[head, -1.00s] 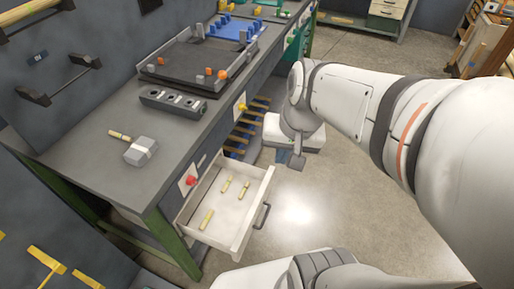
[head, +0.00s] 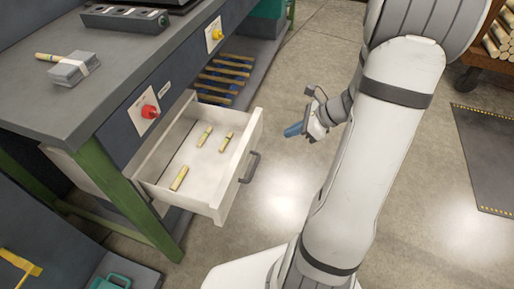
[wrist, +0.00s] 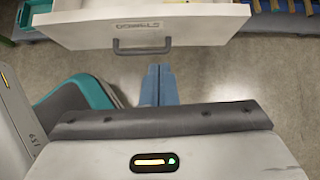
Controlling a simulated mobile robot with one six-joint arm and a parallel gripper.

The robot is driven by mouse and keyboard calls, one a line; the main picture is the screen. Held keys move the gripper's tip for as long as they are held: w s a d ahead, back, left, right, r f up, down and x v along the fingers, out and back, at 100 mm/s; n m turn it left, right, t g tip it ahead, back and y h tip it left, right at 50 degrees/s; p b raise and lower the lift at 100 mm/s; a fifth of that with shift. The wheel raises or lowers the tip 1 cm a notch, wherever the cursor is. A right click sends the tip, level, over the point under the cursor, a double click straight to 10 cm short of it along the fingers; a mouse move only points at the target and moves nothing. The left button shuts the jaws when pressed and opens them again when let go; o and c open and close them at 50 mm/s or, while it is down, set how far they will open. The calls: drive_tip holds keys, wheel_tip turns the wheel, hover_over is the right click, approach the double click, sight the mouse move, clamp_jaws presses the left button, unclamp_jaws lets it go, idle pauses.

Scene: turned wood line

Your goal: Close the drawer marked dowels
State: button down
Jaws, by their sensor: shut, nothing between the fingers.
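The white drawer (head: 205,165) stands pulled out from under the workbench in the head view, with a few short wooden dowels (head: 205,136) lying inside. Its front (wrist: 190,27) faces me in the wrist view and carries a label that reads like "dowels". A dark bar handle (wrist: 142,47) sits below the label; it also shows in the head view (head: 250,167). My gripper (head: 293,130) is shut and empty, to the right of the drawer and apart from it. In the wrist view its blue fingers (wrist: 159,72) point toward the drawer front, just short of the handle.
A dark mat (head: 490,150) lies at the right. The floor before the drawer is clear.

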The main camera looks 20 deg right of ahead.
drive_tip(key=f, duration=0.1)
drive_tip(key=b, duration=0.6)
approach(249, 143)
drive_tip(key=shift+m, duration=0.4)
drive_tip(key=shift+x, duration=3.1)
drive_tip(key=shift+d+f, duration=0.1)
drive_tip(key=shift+d, duration=0.05)
